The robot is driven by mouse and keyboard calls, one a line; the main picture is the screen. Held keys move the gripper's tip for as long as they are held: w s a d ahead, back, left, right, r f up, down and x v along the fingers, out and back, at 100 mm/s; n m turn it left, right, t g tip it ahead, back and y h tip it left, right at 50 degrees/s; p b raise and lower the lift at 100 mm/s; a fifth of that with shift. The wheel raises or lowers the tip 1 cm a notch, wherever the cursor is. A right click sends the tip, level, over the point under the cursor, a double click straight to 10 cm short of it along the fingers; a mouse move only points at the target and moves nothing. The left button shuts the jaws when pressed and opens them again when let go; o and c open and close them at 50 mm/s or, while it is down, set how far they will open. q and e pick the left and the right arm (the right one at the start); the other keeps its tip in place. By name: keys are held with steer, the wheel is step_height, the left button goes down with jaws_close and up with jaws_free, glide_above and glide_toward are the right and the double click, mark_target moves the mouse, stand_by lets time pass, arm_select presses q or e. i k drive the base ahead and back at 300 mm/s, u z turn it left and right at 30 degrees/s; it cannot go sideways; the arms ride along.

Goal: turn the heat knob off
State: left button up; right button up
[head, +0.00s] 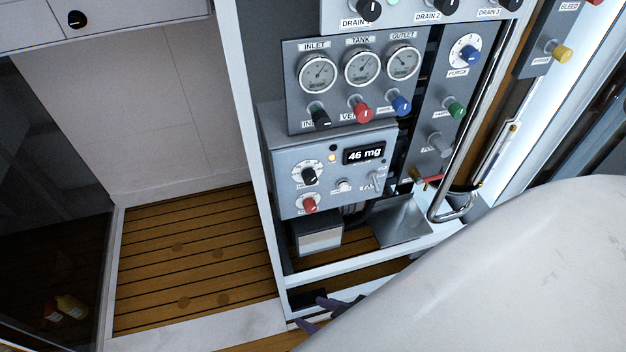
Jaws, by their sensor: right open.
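The lower control box (286,150) carries a lit display reading "46 mg". A black knob (309,175) sits on a white dial at its left. A red knob (309,204) sits on a dial below that. The labels by these two knobs are too small to read, so I cannot tell which is the heat knob. My right gripper (320,313) shows only as dark purple fingertips at the bottom, below the box and apart from the knobs. It is open and empty; the rest is hidden behind my white arm. My left gripper is not in view.
A gauge panel (295,108) with black, red and blue knobs stands above the box. A column with blue, green and grey knobs is at its right. A vertical metal rail (476,105) runs beside it. A metal chute (405,220) is below. Slatted wooden floor lies left.

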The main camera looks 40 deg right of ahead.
mark_target(309, 176)
steer(key=u, duration=0.1)
steer(key=k, duration=0.4)
steer(key=z, duration=0.95)
steer(key=i, duration=1)
steer(key=k, duration=1.05)
steer(key=u, duration=2.05)
steer(key=i, duration=1.1)
steer(key=z, duration=2)
